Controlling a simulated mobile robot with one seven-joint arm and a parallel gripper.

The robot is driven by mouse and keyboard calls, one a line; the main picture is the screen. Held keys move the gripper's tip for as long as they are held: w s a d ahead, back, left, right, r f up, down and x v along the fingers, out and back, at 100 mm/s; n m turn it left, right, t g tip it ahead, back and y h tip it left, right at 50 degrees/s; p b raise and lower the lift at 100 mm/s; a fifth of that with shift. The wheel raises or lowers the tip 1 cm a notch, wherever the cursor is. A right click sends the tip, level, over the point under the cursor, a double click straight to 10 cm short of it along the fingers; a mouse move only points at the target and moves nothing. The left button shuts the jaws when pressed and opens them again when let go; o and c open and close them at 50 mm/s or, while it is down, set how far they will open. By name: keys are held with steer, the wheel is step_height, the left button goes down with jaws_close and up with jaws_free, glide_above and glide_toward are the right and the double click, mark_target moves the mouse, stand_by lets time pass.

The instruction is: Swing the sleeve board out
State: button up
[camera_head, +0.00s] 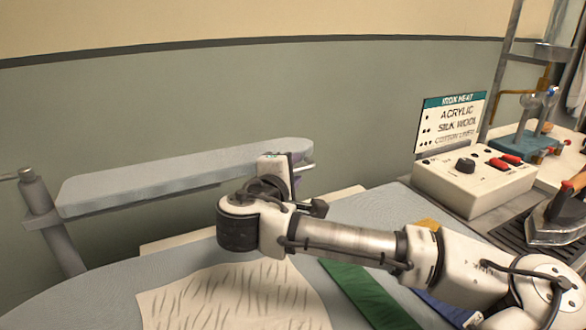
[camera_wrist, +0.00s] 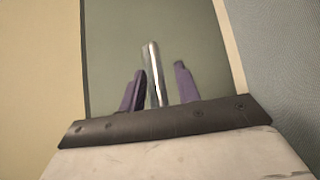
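The sleeve board (camera_head: 170,182) is a long, grey padded board at the left of the head view. Its left end is carried by a grey post (camera_head: 52,222), and it reaches right along the wall. A thin metal handle (camera_head: 306,167) shows at its right end. My gripper (camera_head: 297,160) is at that end, its fingers mostly hidden behind my wrist. In the wrist view, the purple fingers of my gripper (camera_wrist: 160,85) stand apart with the metal handle (camera_wrist: 152,70) between them. The handle lies close to the left finger, with a gap to the right one.
Below my arm is a padded ironing surface (camera_head: 90,298) with a patterned cream cloth (camera_head: 235,297) and a green strip (camera_head: 365,295). At right are a white control box (camera_head: 470,182), a sign (camera_head: 450,123) and an iron (camera_head: 560,220). The wall stands close behind the board.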

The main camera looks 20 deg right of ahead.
steer(key=shift+c, duration=0.2)
jaws_close()
steer(key=shift+s, duration=0.1)
stand_by(0.4)
